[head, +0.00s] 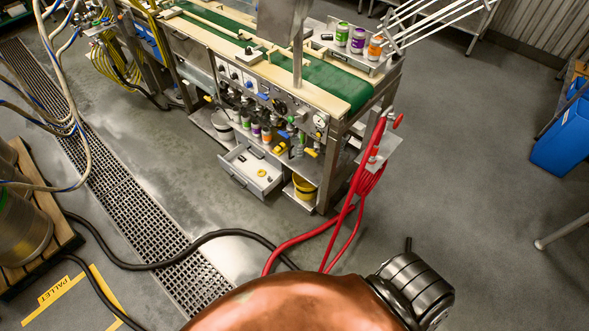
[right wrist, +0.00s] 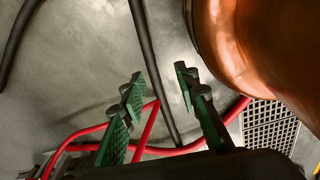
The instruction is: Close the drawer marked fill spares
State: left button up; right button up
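A pale drawer (head: 238,180) stands pulled out low on the front of the seamer bench, above the floor. A yellow ring and small dark items lie inside it. Its marking is too small to read, so I cannot tell if it says fill spares. My right gripper (right wrist: 160,75) shows in the right wrist view with its green-padded fingers apart and nothing between them. It is over grey floor and hoses, and the drawer is not in that view. No gripper shows in the head view, and my left gripper is not seen.
Red hoses (head: 354,190) hang from the bench's right corner to the floor, right of the drawer. A yellow bucket (head: 304,187) sits beside the drawer. A black hose (head: 200,238) crosses the floor grating (head: 140,215).

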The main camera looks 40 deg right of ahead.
aim_at(245, 172)
jog(key=z, duration=0.55)
jog(key=i, duration=1)
